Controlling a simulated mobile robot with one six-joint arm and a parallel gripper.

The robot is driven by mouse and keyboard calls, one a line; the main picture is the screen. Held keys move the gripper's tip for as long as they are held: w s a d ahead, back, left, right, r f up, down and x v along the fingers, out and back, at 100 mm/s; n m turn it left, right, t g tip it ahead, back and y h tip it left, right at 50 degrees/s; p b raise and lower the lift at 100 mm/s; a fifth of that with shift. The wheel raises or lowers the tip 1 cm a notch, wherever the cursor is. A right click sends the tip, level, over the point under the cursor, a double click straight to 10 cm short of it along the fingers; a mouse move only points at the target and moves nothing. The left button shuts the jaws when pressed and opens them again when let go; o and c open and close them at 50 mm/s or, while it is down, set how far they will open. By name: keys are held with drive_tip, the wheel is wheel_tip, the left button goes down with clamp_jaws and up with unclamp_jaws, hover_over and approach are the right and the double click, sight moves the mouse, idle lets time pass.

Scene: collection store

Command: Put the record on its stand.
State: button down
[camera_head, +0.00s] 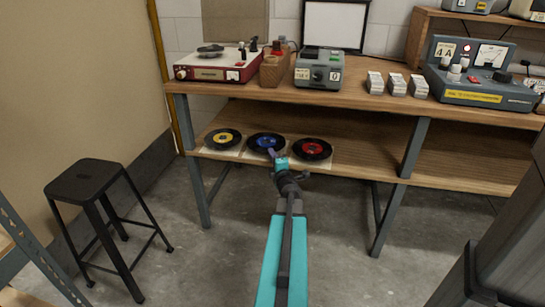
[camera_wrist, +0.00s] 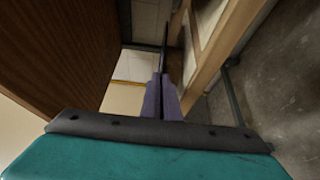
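The blue-label record (camera_head: 266,142) is over the middle of the lower shelf, between a yellow-label record (camera_head: 223,139) and a red-label record (camera_head: 312,149). My gripper (camera_head: 272,154) reaches the near edge of the blue-label record. In the wrist view its purple fingers (camera_wrist: 162,82) are close together on a thin dark edge (camera_wrist: 166,42), which looks like this record seen edge-on. I cannot tell whether it is clear of the pale sheet below. No stand is clearly recognisable; a slotted wooden block (camera_head: 274,69) stands on the bench top.
The bench top (camera_head: 360,94) overhangs the lower shelf (camera_head: 370,150). A red and white record player (camera_head: 218,66), a grey device (camera_head: 319,70) and a larger console (camera_head: 483,75) stand on top. A black stool (camera_head: 88,182) is at the left. The shelf right of the records is clear.

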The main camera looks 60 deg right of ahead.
drive_tip(key=shift+f, duration=0.2)
drive_tip(key=c, duration=2)
unclamp_jaws()
drive_tip(key=shift+r, duration=0.2)
drive_tip(key=shift+s+a, duration=0.1)
drive_tip(key=p+v, duration=0.2)
drive_tip(key=v, duration=0.7)
drive_tip(key=shift+a+r+p, duration=0.1)
drive_tip(key=shift+r+p, duration=0.1)
drive_tip(key=shift+p, duration=0.2)
drive_tip(key=shift+s+a+p, duration=0.1)
drive_tip(key=shift+s+p, duration=0.05)
drive_tip(key=shift+p, duration=0.15)
drive_tip(key=p+v, duration=0.2)
drive_tip(key=p, duration=0.2)
